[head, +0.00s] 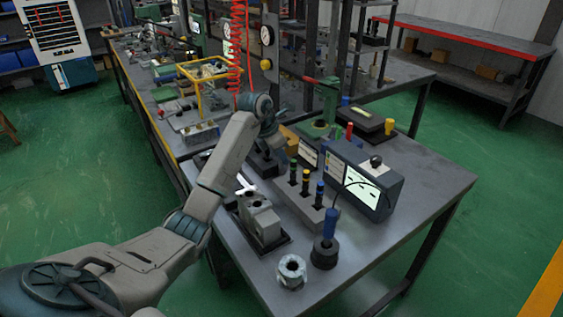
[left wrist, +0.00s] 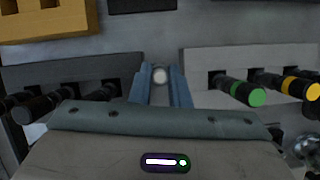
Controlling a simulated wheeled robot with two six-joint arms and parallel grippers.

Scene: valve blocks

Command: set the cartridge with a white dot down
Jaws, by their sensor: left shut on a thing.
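My left gripper (head: 284,156) is over the near bench, close to the dark rack. In the left wrist view its two blue fingers (left wrist: 160,88) are shut on the cartridge with a white dot (left wrist: 160,74), whose round pale end shows between them. In the head view the gripper and arm hide this cartridge. I cannot tell whether its lower end touches anything. A dark rack (left wrist: 88,70) with dark cartridges is left of the fingers, and a grey rack (left wrist: 228,58) with green- and yellow-ended cartridges is right. My right gripper is not in view.
The grey rack (head: 303,208) holds several banded cartridges. A metal valve block (head: 262,222) stands in front of it. A blue-handled tool (head: 330,222) in a black holder, a hex-shaped metal part (head: 291,272) and a tester with a screen (head: 362,190) are nearby. The bench's right end is clear.

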